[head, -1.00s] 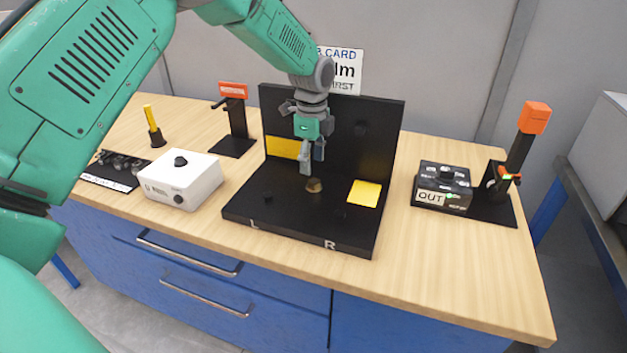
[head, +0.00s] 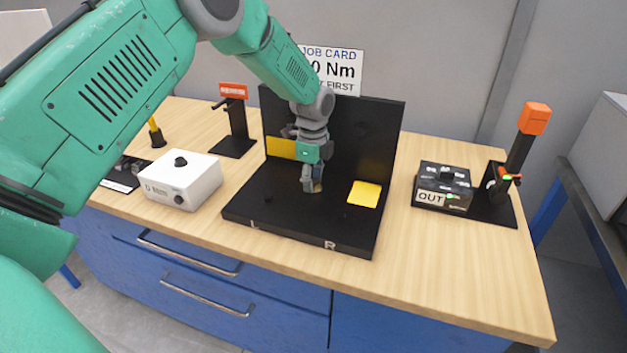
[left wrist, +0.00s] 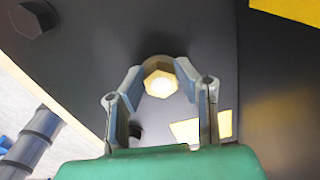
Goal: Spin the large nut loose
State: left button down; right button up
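The large nut is a brass hexagon (left wrist: 160,79) with a bright round centre in the left wrist view. In the head view the nut (head: 318,187) is on the black fixture (head: 270,215) and partly hidden by a finger. My left gripper (head: 313,185) is down at the nut. In the left wrist view its two fingers (left wrist: 160,75) stand on either side of the nut, very close to its sides. I cannot tell whether they press on it. My right gripper is not in view.
The fixture's black back wall (head: 365,130) stands close behind my left gripper. A yellow pad (head: 364,193) lies right of the nut. A white box (head: 180,180) stands to the left, a black box marked OUT (head: 444,187) to the right. A job card (head: 338,68) is behind.

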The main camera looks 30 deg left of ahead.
pick_arm(q)
jog(key=shift+r+n+p, duration=0.1)
jog(key=shift+n+p, duration=0.2)
jog(key=shift+n, duration=0.1)
jog(key=shift+n+p, duration=0.55)
jog(key=shift+n, duration=0.45)
jog(key=n+p, duration=0.1)
jog(key=n, duration=0.2)
jog(key=shift+n, duration=0.3)
jog(key=n+p, duration=0.1)
jog(key=n, duration=0.2)
jog(key=shift+n, duration=0.3)
jog(key=n+p, duration=0.1)
jog(key=n, duration=0.3)
jog(key=shift+d+r+n, duration=0.1)
jog(key=shift+d+n, duration=0.05)
jog(key=shift+n, duration=0.15)
jog(key=n, duration=0.3)
jog(key=shift+n, duration=0.3)
jog(key=n, duration=0.3)
jog(key=shift+w+d+n+p, duration=0.1)
jog(key=shift+n+p, duration=0.2)
jog(key=shift+p, duration=0.05)
jog(key=n, duration=0.4)
jog(key=shift+w+d+n, duration=0.1)
jog(key=shift+n, duration=1.7)
